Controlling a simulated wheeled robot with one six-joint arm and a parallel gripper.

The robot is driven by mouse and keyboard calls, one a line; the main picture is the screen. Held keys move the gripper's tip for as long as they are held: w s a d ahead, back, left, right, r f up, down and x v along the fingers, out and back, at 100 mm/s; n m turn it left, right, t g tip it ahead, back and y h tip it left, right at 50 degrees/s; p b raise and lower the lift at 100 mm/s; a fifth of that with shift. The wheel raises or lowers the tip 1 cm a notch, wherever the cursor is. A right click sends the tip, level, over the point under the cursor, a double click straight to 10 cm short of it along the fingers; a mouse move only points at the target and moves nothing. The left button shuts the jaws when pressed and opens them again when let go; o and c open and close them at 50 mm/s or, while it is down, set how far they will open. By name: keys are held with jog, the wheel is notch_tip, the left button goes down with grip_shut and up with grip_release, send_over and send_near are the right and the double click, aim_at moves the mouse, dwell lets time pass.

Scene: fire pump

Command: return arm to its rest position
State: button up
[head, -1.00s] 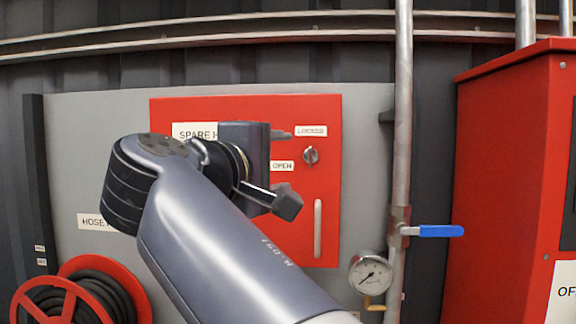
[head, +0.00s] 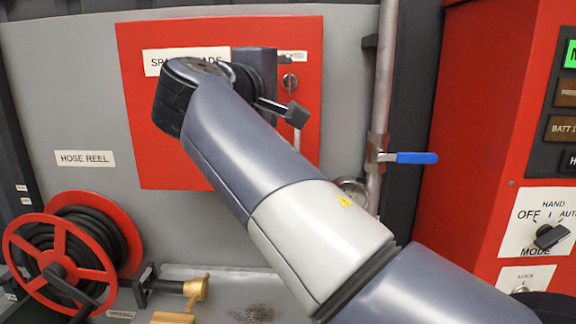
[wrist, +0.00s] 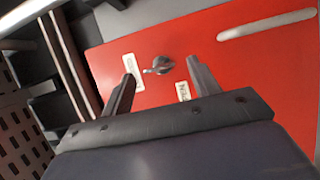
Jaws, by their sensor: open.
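A vertical pipe (head: 382,90) with a blue valve lever (head: 412,158) stands right of the door. Farther right is a red control panel (head: 470,130) with a mode switch (head: 550,236). A red hose reel (head: 60,250) and a brass nozzle (head: 196,290) are at lower left.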

jog(key=x, duration=0.2)
jog(key=shift+w+d, duration=0.2)
jog(key=shift+w, duration=0.1)
jog(key=shift+s+a, duration=0.1)
